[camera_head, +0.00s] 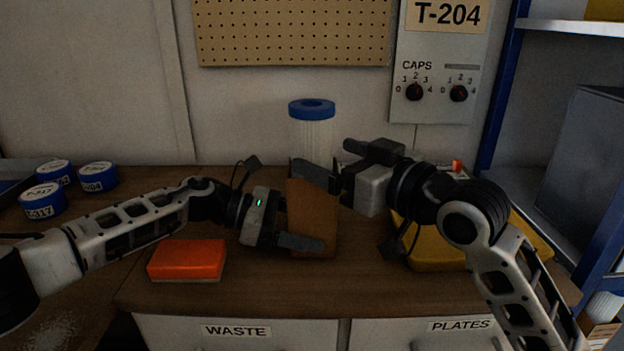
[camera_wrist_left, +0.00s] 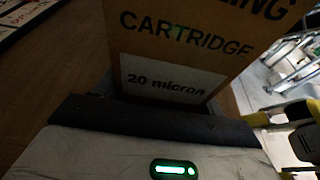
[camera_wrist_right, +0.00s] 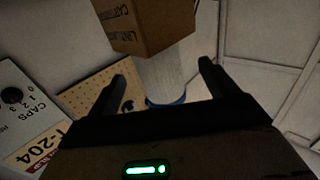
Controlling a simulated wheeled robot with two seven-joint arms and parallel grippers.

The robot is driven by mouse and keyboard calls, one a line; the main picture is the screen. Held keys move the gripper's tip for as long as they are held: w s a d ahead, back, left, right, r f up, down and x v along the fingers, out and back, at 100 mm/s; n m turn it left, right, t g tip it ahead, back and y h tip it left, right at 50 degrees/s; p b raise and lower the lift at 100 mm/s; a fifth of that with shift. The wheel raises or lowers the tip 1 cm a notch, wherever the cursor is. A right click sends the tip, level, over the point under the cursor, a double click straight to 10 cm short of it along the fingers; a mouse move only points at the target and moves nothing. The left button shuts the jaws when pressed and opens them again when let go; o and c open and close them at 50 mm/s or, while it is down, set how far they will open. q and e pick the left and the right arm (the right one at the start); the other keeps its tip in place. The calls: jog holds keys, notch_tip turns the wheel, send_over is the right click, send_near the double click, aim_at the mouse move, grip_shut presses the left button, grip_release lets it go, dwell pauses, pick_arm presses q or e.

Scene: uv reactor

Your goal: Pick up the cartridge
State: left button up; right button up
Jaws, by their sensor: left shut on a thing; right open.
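The cartridge (camera_head: 312,130) is a white pleated cylinder with a blue ring-shaped cap. It rises upright above a brown cardboard box (camera_head: 312,205); its lower end is hidden, so I cannot tell whether it sits inside the box or behind it. My left gripper (camera_head: 295,228) is shut on the box; its lettering, "CARTRIDGE 20 micron", shows in the left wrist view (camera_wrist_left: 185,50). My right gripper (camera_head: 328,160) is open and empty at the cartridge's lower right. In the right wrist view the cartridge (camera_wrist_right: 165,78) appears between the two fingers, with the box above.
An orange block (camera_head: 187,260) lies at the front left of the bench. Several blue-lidded containers (camera_head: 98,176) stand at the far left. A yellow object (camera_head: 435,253) lies under my right arm. A blue-framed shelf (camera_head: 490,110) stands at the right.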

aim_at(303, 101)
jog(key=x, duration=0.7)
jog(key=shift+w, duration=0.2)
jog(key=shift+d, duration=0.1)
jog(key=c, duration=1.5)
notch_tip(303, 101, up, 10)
jog(key=shift+r, duration=0.1)
jog(key=shift+c, duration=0.2)
pick_arm(q)
jog(key=o, duration=0.8)
jog(key=v, duration=1.2)
